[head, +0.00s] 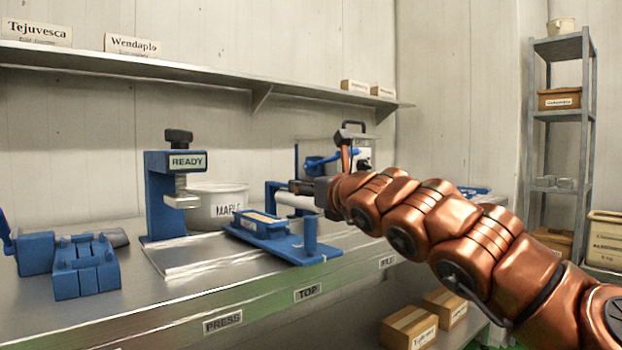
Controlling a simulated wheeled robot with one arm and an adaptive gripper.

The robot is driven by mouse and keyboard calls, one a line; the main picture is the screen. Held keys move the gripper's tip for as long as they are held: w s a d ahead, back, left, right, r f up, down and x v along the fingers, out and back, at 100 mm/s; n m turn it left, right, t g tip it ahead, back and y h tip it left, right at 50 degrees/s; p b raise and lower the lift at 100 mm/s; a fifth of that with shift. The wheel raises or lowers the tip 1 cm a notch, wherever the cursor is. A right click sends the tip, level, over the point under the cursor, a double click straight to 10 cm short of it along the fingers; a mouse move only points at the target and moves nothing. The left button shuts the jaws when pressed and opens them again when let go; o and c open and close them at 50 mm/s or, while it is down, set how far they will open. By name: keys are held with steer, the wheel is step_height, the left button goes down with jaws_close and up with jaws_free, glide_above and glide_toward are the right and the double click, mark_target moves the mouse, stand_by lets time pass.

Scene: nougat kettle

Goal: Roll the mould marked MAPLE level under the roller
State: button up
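A blue mould (258,222) with a tan filling lies on a blue base (300,250) in the middle of the bench. The small label on its front is too small to read. A pale roller (296,201) sits in a blue frame (272,195) just behind and to the right of the mould. My gripper (304,187) is at the roller's right end, its fingers pointing left. I cannot tell whether it touches or grips anything.
A blue press (160,195) with a READY sign stands left of the tub. Blue blocks (85,266) sit at the far left. A shelf (180,75) runs along the wall above. The metal sheet (200,255) before the press is bare.

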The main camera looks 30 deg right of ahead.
steer(key=shift+r, duration=0.9)
